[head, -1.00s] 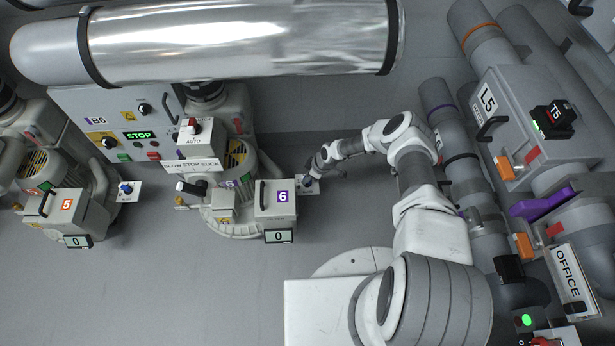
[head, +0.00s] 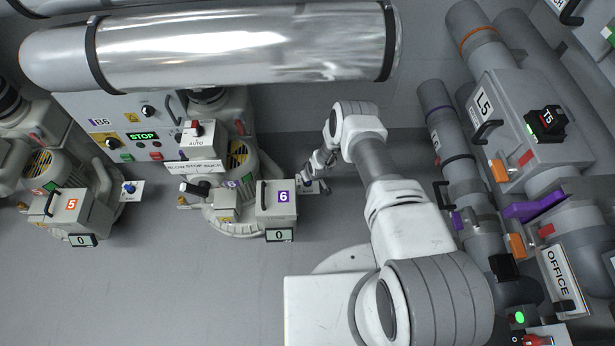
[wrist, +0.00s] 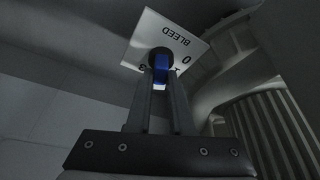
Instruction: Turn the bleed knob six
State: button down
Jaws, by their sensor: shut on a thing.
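The blue bleed knob (wrist: 162,62) sits on a white plate (wrist: 150,32) printed BLEED with numbers, in the wrist view. My gripper (wrist: 160,78) is shut on the knob, one finger on each side. In the head view the white plate (head: 314,188) juts from the right side of the grey box marked 6 (head: 275,207). My gripper (head: 310,182) is at that plate and hides part of the knob there. The plate's number scale is partly hidden by the fingers. The display (head: 280,235) under box 6 reads 0.
A similar grey box marked 5 (head: 62,212) with its own blue knob (head: 129,188) stands at left. A large silver duct (head: 240,45) runs above. Grey pipes (head: 452,150) and the L5 box (head: 510,125) stand right of my arm. Floor in front is clear.

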jog(key=shift+d, duration=0.1)
dwell(0.3)
jog(key=c, duration=0.8)
grip_release()
jog(key=shift+r, duration=0.1)
